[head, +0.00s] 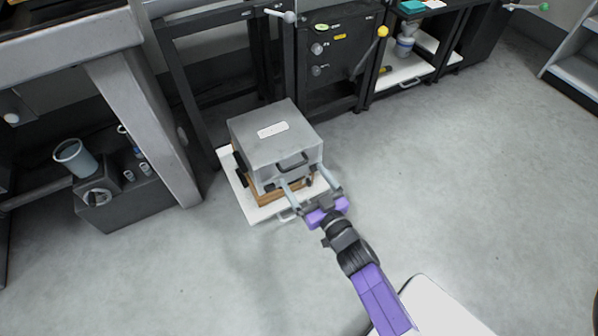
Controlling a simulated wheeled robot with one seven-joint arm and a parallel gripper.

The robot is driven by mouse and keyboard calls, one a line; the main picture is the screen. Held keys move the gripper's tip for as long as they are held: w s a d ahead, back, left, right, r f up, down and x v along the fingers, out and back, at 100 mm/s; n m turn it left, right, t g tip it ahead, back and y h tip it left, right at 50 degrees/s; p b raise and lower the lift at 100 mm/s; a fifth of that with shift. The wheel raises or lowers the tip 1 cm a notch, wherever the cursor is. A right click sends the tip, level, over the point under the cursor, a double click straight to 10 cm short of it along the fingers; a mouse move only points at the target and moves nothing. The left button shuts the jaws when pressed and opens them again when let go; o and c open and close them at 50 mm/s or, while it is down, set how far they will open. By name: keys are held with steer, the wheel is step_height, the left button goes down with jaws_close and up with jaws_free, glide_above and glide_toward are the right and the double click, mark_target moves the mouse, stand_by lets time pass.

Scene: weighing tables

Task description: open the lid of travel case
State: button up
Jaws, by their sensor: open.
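The travel case (247,141) is a box with a grey metal upper part, a white label on top and a brown lower part. It is in the middle of the head view, and its lid is down. A dark handle (291,161) sits on its front face. My gripper (308,184) is at the lower front of the case, below the handle. Its two fingers are spread apart, with nothing seen held between them. I cannot tell whether the fingers touch the case. My gripper hides part of the case's front lower edge.
The case stands on a white board (262,213) near the floor. A dark cabinet (341,48) with levers and knobs stands behind it. A grey table (139,112) and a dark box (124,201) with cups are at the left. The grey floor (470,190) at the right is clear.

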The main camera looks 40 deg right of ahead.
steer(key=b+x, duration=0.1)
steer(key=x, duration=0.2)
steer(key=shift+w+d, duration=0.1)
steer(key=shift+w, duration=0.15)
